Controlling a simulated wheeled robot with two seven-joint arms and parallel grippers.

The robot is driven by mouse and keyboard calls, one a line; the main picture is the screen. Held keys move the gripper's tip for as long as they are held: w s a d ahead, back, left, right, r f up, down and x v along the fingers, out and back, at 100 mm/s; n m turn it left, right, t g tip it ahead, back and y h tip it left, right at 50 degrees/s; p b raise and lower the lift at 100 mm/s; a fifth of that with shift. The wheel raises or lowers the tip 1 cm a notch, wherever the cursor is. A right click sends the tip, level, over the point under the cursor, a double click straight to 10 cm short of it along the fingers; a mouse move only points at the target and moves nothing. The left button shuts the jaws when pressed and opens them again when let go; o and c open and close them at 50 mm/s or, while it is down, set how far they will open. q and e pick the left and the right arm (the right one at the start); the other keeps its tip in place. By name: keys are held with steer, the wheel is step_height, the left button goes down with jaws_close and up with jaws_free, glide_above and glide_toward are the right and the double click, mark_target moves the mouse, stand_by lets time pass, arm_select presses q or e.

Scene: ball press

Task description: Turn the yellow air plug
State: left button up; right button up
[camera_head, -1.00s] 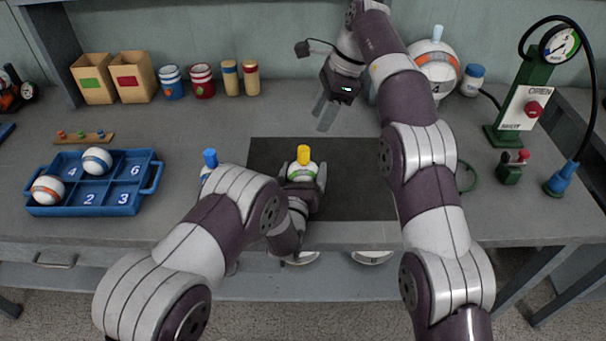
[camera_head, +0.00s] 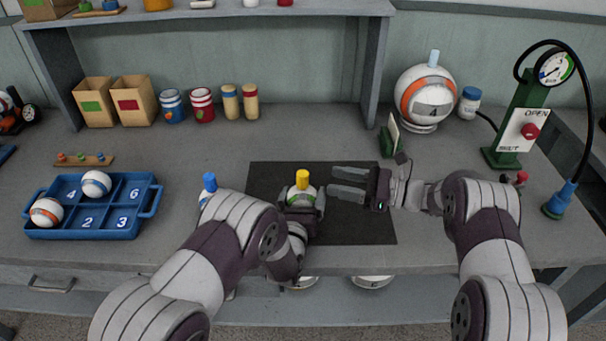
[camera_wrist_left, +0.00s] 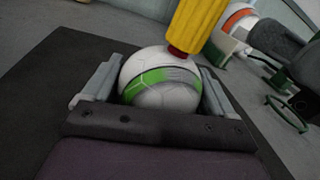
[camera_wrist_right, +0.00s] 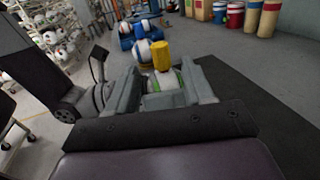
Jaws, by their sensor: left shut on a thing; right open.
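The yellow air plug (camera_head: 302,179) stands upright on top of a small white ball with a green band (camera_wrist_left: 160,78) over the dark mat. The plug shows large in the left wrist view (camera_wrist_left: 197,24), with a red base at the ball. My left gripper (camera_head: 302,198) is shut on the ball, one finger on each side. My right gripper (camera_head: 349,182) is open, just to the right of the ball, its fingers pointing left toward the plug. In the right wrist view the plug (camera_wrist_right: 161,56) appears beyond and between the open fingertips, apart from them.
The dark mat (camera_head: 360,228) is otherwise clear. A blue numbered tray (camera_head: 82,224) with two balls is at left. A blue-topped item (camera_head: 209,182) stands behind my left arm. A large ball (camera_head: 425,92) and a green pump stand (camera_head: 517,120) with gauge are at right.

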mark_target(303, 173)
steer(key=x, duration=0.9)
steer(key=shift+a, duration=0.1)
steer(key=c, duration=0.9)
